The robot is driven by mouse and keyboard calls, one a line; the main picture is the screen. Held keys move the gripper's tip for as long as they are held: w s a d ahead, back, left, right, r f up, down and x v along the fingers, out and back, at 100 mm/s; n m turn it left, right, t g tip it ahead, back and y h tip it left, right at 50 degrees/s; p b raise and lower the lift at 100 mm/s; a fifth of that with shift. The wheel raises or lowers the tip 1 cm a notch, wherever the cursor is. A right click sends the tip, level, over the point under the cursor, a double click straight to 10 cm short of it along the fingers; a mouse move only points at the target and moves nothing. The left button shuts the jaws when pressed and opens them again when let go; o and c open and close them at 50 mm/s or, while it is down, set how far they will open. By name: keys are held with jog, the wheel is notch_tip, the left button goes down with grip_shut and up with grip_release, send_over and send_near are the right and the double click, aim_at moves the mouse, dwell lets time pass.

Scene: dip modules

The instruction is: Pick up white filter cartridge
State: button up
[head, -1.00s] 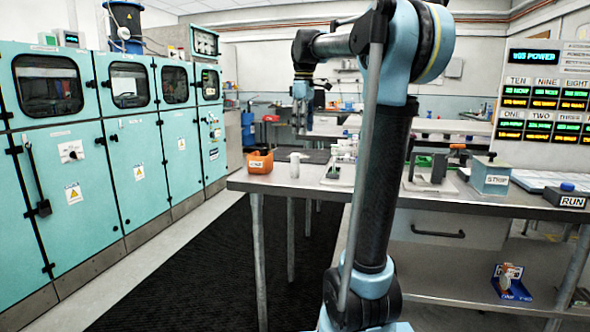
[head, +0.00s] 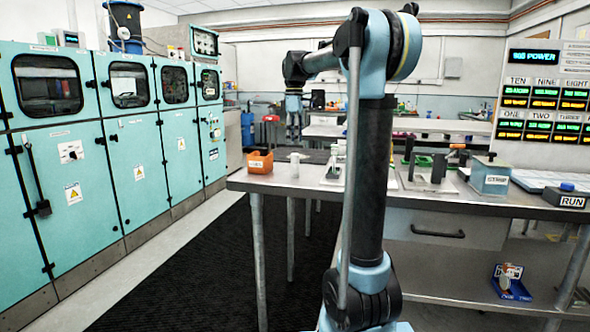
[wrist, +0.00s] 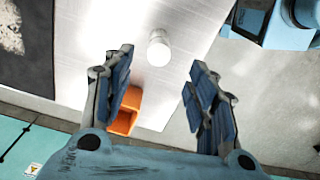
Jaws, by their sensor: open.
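The white filter cartridge (head: 294,165) stands upright on the metal workbench, just right of the orange bin. In the wrist view the cartridge (wrist: 159,50) shows from above as a round white shape on the bench, beyond my fingertips and between their lines. My gripper (wrist: 160,70) is open, with nothing between its fingers. In the head view my gripper (head: 294,133) hangs pointing down above the cartridge, apart from it.
An orange bin (head: 260,162) sits near the bench's left end; it also shows below the cartridge in the wrist view (wrist: 124,112). The metal bench (head: 270,183) carries fixtures to the right of the cartridge. Teal cabinets (head: 140,165) line the left side.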

aim_at(295, 154)
jog(key=shift+w+d+f, duration=0.1)
jog(key=shift+w+f, duration=0.05)
jog(key=shift+f, duration=4.2)
jog(key=c, duration=1.2)
